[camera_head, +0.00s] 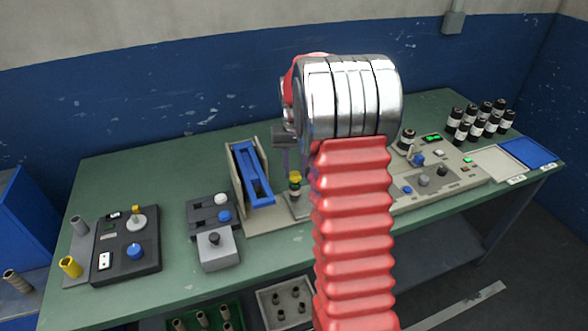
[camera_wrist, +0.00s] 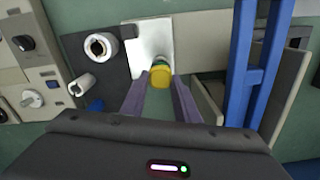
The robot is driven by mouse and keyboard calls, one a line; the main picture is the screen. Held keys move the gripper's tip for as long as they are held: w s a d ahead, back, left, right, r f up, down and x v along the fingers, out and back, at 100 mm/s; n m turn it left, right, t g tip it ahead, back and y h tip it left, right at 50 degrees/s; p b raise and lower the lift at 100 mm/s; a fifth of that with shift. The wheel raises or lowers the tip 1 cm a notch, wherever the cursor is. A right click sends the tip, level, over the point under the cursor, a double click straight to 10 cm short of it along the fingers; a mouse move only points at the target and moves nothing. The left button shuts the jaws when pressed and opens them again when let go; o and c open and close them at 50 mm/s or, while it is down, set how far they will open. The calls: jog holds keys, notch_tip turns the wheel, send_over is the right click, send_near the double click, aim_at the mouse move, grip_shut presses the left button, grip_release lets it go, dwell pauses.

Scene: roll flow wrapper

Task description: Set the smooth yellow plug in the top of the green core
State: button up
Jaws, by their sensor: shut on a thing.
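The yellow plug (camera_wrist: 159,78) is between the fingertips of my gripper (camera_wrist: 161,84) in the wrist view, and the jaws are shut on it. In the head view the yellow plug (camera_head: 295,177) shows just left of my red arm. The green core (camera_wrist: 160,63) shows at the plug's far edge in the wrist view. In the head view the green core (camera_head: 295,184) is directly below the plug, upright over a pale plate. I cannot tell whether the plug is seated in it. My arm hides most of the gripper in the head view.
A blue lever frame (camera_head: 252,174) stands close left of the core. A grey button box (camera_head: 213,248) and a dark panel (camera_head: 125,252) are farther left. A control console (camera_head: 437,178) and several black-and-white rolls (camera_head: 480,122) stand right. Green table is clear at back left.

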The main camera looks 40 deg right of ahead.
jog(key=shift+f, duration=0.55)
dwell(0.7)
jog(key=o, duration=1.6)
jog(key=shift+c, duration=0.2)
jog(key=shift+r, duration=0.1)
jog(key=shift+r, duration=3.9)
